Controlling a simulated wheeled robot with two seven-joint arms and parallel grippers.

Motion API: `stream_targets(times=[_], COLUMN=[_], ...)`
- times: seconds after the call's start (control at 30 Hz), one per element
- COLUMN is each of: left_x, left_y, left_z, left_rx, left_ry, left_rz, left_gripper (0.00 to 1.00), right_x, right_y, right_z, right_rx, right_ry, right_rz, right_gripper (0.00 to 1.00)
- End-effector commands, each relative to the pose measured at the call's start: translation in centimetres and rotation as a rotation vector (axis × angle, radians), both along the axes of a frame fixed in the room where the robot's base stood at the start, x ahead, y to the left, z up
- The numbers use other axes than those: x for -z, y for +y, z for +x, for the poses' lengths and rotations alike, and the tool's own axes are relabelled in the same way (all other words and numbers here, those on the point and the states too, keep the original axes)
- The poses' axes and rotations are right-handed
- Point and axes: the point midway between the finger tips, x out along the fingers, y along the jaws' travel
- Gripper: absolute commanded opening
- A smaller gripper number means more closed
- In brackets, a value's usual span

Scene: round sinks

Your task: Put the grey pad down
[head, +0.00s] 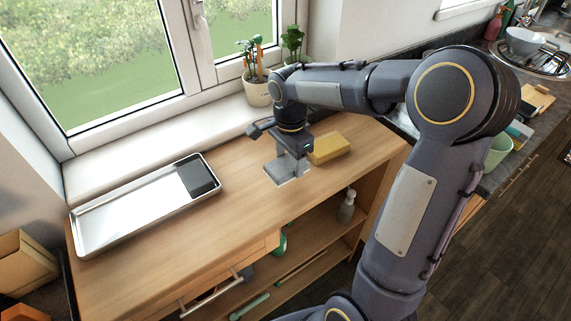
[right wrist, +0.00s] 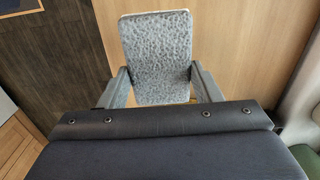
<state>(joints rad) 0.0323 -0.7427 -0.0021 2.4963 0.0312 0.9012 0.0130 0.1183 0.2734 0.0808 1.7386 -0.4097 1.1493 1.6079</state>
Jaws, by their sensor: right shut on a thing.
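The grey pad (right wrist: 157,50) is a flat, rounded rectangle with a mottled surface. In the right wrist view it sits between the two fingers of my right gripper (right wrist: 163,88), which is shut on it. In the head view the pad (head: 281,171) is at or just above the wooden counter, under my right gripper (head: 291,160). I cannot tell whether it touches the wood. My left gripper is not in view.
A metal tray (head: 110,222) with a dark pad (head: 196,178) at its right end lies to the left. A yellow sponge-like block (head: 329,148) is just right of my gripper. Potted plants (head: 257,90) stand on the sill. The counter (head: 235,205) between tray and gripper is clear.

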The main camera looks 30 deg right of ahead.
Motion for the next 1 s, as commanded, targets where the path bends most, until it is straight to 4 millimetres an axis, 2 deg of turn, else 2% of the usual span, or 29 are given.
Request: stream_targets(times=[0.33, 0.5, 0.73, 0.77, 0.9, 1.0], left_x=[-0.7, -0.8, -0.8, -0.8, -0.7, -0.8], left_y=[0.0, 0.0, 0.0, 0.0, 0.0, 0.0], left_z=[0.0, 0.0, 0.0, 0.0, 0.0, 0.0], left_rx=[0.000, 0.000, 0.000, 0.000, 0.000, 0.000], left_ry=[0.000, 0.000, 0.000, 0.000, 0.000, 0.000], left_rz=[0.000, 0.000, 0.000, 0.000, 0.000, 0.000], left_gripper=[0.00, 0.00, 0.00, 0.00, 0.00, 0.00], right_x=[3.1, 5.2, 5.6, 5.6, 5.6, 5.5], right_y=[-0.2, -0.2, -0.2, -0.2, -0.2, -0.2], right_z=[2.5, 2.3, 2.3, 2.3, 2.3, 2.3], right_rx=[-0.001, 0.001, 0.001, 0.001, 0.001, 0.001], right_ry=[0.004, 0.001, 0.001, 0.001, 0.001, 0.000], right_rz=[0.001, 0.001, 0.001, 0.001, 0.001, 0.001], right_gripper=[0.37, 0.37, 0.37, 0.60, 0.79, 0.80])
